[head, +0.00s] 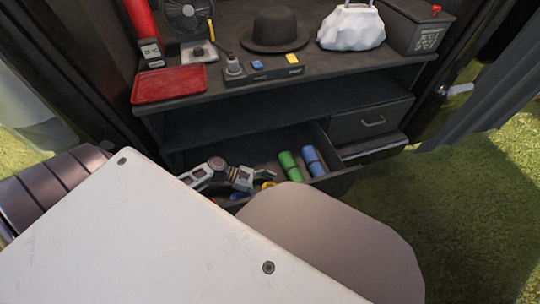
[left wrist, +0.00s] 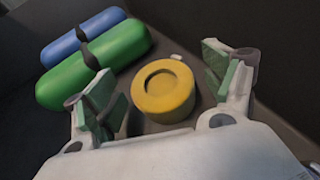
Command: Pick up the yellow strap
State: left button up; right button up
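The yellow strap (left wrist: 163,92) is a round yellow roll with a hollow in its top. It lies on the floor of the open drawer (head: 335,176); a bit of yellow (head: 267,185) beside my gripper in the head view seems to be it. My left gripper (head: 247,180) reaches down into the drawer. In the left wrist view the left gripper (left wrist: 160,84) is open, its green-padded fingers apart on either side of the strap, with a gap to each. My right gripper does not show.
A green roll (head: 290,166) and a blue roll (head: 313,161) lie side by side in the drawer, right of the gripper. The shelf above holds a red tray (head: 169,84), a black hat (head: 275,28) and a white bag (head: 352,27). The drawer walls are close around.

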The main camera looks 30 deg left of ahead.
aim_at(269, 188)
pick_arm(q)
jog(key=c, duration=1.2)
jog(key=shift+r, duration=0.15)
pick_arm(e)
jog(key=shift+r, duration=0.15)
pick_arm(q)
jog(key=shift+r+p, duration=0.75)
jog(key=shift+r, duration=0.3)
notch_tip(269, 188, up, 6)
jog(key=p, duration=0.3)
jog(key=shift+r, duration=0.1)
jog(key=shift+r+p, duration=0.65)
jog(key=shift+r, duration=0.1)
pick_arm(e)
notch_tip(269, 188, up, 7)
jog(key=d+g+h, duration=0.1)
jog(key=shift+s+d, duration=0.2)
